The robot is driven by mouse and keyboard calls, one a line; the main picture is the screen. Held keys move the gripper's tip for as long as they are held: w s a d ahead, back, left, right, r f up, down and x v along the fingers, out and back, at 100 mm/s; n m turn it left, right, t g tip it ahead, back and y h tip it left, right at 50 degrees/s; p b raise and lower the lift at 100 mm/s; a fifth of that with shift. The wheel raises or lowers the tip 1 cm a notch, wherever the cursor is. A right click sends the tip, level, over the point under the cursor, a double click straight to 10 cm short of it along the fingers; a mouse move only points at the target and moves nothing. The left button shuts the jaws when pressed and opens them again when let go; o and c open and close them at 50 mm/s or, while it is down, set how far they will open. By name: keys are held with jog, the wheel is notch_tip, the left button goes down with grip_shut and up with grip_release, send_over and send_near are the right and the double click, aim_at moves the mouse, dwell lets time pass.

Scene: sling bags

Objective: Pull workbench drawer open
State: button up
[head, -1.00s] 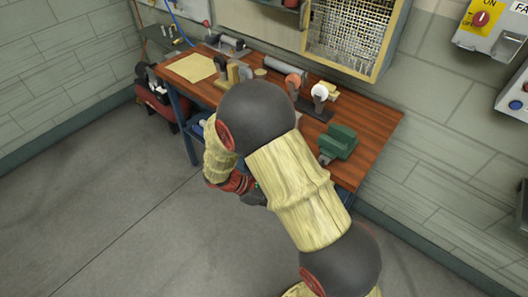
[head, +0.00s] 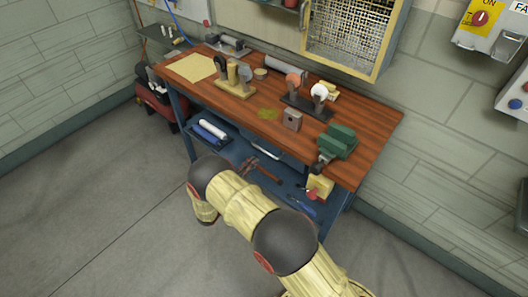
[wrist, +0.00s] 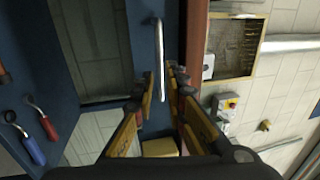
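The wooden-topped workbench (head: 225,108) stands against the wall. Its blue drawer front (wrist: 140,35) lies under the brown top's edge, and I see no gap showing it pulled out. The silver bar handle (head: 265,149) shows below the front edge; it also shows in the wrist view (wrist: 159,45). My gripper (wrist: 163,80) is open, with one finger on each side of the handle's line. The handle's near end reaches between the fingertips; I cannot tell whether they touch it.
A green vise (head: 338,141) stands on the bench's right end. Below are an open shelf with tools, including a blue-handled one (wrist: 34,150) and a red-handled one (wrist: 47,128), and a yellow box (head: 320,186). The floor (head: 120,200) in front is clear.

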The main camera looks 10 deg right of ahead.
aim_at(264, 151)
jog(key=b+x, duration=0.1)
jog(key=x, duration=0.6)
jog(key=shift+w+d+b, duration=0.15)
jog(key=shift+d+b, duration=0.05)
jog(key=shift+b, duration=0.15)
jog(key=shift+r, duration=0.1)
jog(key=shift+c, duration=0.2)
grip_shut()
jog(key=shift+a, duration=0.1)
